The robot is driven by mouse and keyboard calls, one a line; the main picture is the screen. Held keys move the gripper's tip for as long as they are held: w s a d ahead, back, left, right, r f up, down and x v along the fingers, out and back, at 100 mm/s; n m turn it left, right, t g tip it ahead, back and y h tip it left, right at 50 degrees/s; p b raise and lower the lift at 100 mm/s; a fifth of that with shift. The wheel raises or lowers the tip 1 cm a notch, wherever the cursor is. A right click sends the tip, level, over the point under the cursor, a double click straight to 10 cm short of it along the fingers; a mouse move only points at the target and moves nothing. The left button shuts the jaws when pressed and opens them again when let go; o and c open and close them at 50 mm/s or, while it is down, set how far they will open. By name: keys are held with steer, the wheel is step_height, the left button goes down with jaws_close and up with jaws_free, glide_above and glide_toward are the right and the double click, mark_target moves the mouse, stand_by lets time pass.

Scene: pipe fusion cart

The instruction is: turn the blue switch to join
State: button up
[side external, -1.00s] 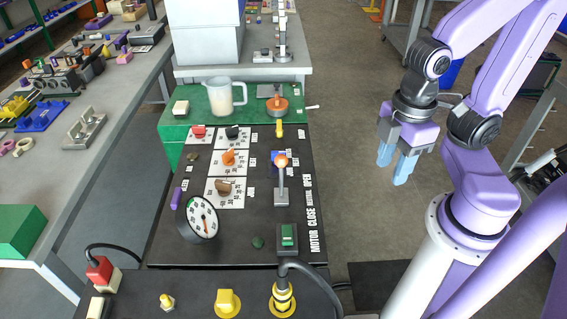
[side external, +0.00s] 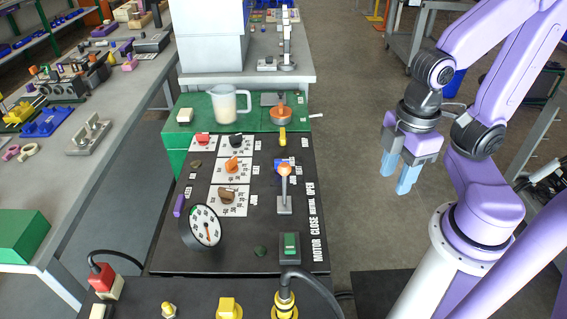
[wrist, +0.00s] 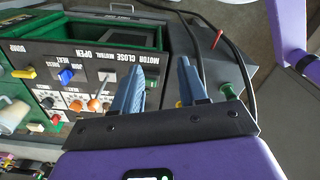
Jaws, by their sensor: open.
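The blue switch (side external: 279,165) is on the black control panel (side external: 262,215), partly hidden behind an orange-topped grey lever in the side external view. In the wrist view the blue switch (wrist: 66,77) shows clearly at the left, beside small white labels; I cannot read its setting. My gripper (side external: 399,173) is open and empty, in the air to the right of the panel and apart from the switch. In the wrist view its two blue fingers (wrist: 157,75) are spread, with the switch well to their left.
The orange-topped lever (side external: 284,187) stands close to the switch. A round gauge (side external: 206,227), an orange knob (side external: 232,164), a brown knob (side external: 227,194) and a green button (side external: 290,243) are also on the panel. A clear jug (side external: 228,103) stands behind. Floor right of the panel is clear.

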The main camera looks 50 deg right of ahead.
steer(key=shift+w, duration=0.1)
steer(key=w+a+m, duration=0.1)
steer(key=w+a, duration=0.2)
steer(key=w, duration=0.5)
steer(key=m, duration=0.3)
glide_above(282, 160)
step_height(282, 160, down, 4)
step_height(282, 160, down, 18)
steer(key=shift+r, duration=0.2)
jaws_close()
